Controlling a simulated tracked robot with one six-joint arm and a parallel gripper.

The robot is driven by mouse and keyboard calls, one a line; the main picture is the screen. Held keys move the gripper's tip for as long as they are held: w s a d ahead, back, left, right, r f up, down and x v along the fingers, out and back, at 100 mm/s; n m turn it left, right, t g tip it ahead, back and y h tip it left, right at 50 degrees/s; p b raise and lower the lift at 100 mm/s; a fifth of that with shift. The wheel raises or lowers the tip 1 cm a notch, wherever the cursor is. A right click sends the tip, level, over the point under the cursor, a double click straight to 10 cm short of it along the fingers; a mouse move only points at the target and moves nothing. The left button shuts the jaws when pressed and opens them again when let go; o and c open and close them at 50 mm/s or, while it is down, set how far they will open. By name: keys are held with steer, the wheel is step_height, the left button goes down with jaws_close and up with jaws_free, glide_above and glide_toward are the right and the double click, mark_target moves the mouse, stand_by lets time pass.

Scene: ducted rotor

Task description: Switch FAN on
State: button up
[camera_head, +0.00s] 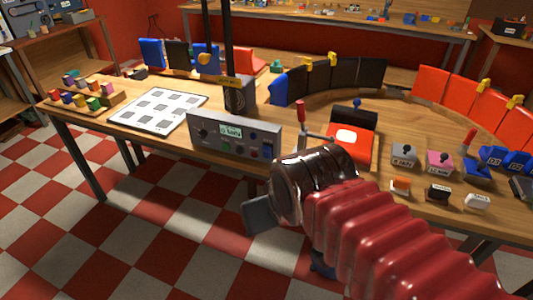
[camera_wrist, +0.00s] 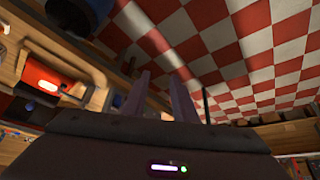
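A grey control panel (camera_head: 235,133) with a small lit display, knobs and buttons stands at the front edge of the table. A grey switch box (camera_head: 403,155) and a pink switch box (camera_head: 439,161), each with a small lever on top, sit on the right side. Their labels are too small to read surely, so I cannot tell which is FAN. My gripper (camera_head: 262,216) is low in front of the table, below the panel and apart from it. In the wrist view its two fingers (camera_wrist: 162,98) stand apart with nothing seen between them.
A red box (camera_head: 350,138) and an upright red-handled lever (camera_head: 301,118) stand behind my wrist. Small blocks (camera_head: 438,193) line the right front edge. A white board (camera_head: 160,109) lies on the left. Dark posts rise behind the panel. The checkered floor in front is clear.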

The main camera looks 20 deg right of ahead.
jaws_close()
stand_by(1.3)
